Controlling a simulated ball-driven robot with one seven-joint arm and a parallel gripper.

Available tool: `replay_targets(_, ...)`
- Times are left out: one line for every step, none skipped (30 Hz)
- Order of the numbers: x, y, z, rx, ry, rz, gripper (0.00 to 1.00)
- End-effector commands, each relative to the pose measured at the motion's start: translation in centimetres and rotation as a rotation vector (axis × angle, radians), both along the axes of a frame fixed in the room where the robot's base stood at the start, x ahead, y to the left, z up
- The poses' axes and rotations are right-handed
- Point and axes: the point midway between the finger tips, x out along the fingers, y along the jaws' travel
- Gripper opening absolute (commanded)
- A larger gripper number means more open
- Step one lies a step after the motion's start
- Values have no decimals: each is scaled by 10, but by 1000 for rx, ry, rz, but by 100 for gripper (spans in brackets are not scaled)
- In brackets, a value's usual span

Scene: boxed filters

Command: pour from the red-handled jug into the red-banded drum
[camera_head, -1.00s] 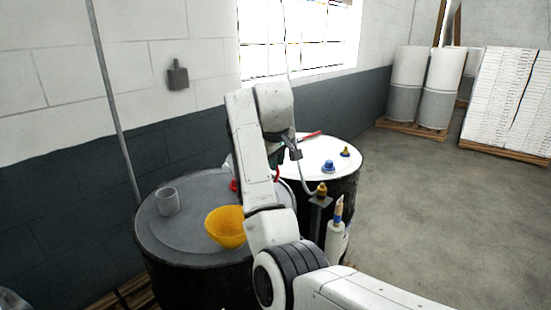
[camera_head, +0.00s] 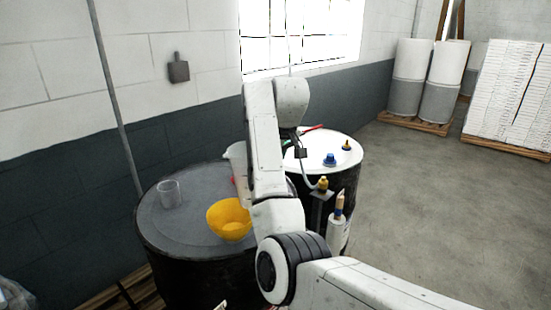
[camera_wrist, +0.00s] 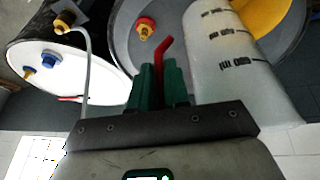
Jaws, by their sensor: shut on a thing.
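The red-handled jug is a translucent white vessel with black graduation marks (camera_wrist: 222,62); part of it shows beside my arm in the head view (camera_head: 237,162). My gripper (camera_wrist: 158,80), with green fingers, is shut on its red handle (camera_wrist: 163,48). My arm hides the gripper in the head view. The jug looks near upright over or beside the far right part of the grey-topped drum (camera_head: 165,229). I cannot tell if it touches the top. I see no clear red band on either drum.
A clear beaker (camera_head: 169,193) stands on the grey drum's left. A white-topped drum (camera_head: 338,149) with a blue cap (camera_head: 330,159) stands close on the right. A pump-like fitting (camera_head: 322,186) and a white bottle (camera_head: 336,232) are at its front. Open floor lies right.

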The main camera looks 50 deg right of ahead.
Motion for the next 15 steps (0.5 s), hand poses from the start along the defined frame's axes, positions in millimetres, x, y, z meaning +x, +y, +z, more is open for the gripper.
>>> replay_targets(0, 0, 0, -1, -1, 0, 0)
replay_targets(0, 0, 0, -1, -1, 0, 0)
replay_targets(0, 0, 1, -1, -1, 0, 0)
replay_targets(0, 0, 1, -1, -1, 0, 0)
replay_targets(0, 0, 2, -1, -1, 0, 0)
replay_targets(0, 0, 3, -2, -1, -1, 0)
replay_targets(0, 0, 5, -2, -2, -1, 0)
replay_targets(0, 0, 7, -2, -2, -1, 0)
replay_targets(0, 0, 10, -2, -3, 0, 0)
replay_targets(0, 0, 12, -2, -3, 0, 0)
replay_targets(0, 0, 15, -3, -3, -1, 0)
replay_targets(0, -1, 18, -3, -2, -1, 0)
replay_targets(0, -1, 21, -2, -2, -1, 0)
replay_targets(0, -1, 23, -2, -2, -1, 0)
replay_targets(0, -1, 27, -2, -2, -1, 0)
